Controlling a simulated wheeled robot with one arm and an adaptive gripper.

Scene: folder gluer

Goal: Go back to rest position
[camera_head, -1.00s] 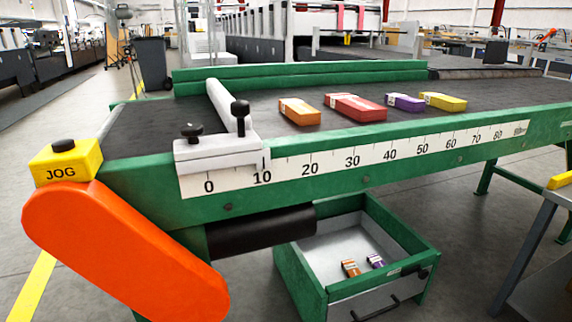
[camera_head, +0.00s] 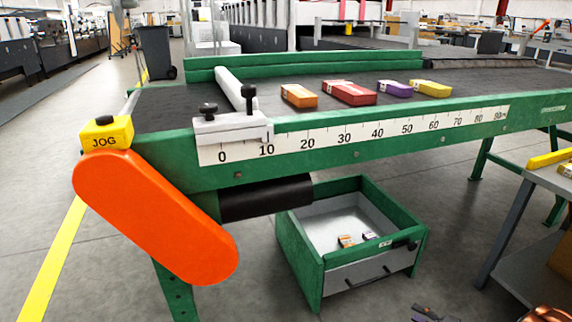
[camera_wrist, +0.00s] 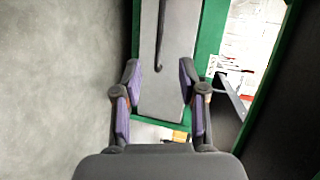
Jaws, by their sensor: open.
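My gripper (camera_wrist: 160,76) shows in the wrist view with its two purple-padded fingers apart and nothing between them. Beyond the fingers is a grey panel (camera_wrist: 176,95) with a dark handle-like bar, edged in green; I cannot tell for sure which part it is. There, the green conveyor (camera_head: 330,160) carries an orange box (camera_head: 299,96), a red box (camera_head: 349,93), a purple box (camera_head: 395,89) and a yellow box (camera_head: 430,89) in a row.
A green open drawer box (camera_head: 300,252) under the conveyor holds small packs (camera_head: 347,241). The yellow JOG button box (camera_head: 107,133) and orange guard (camera_head: 150,215) stand at left. A grey side table (camera_head: 540,240) is at right.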

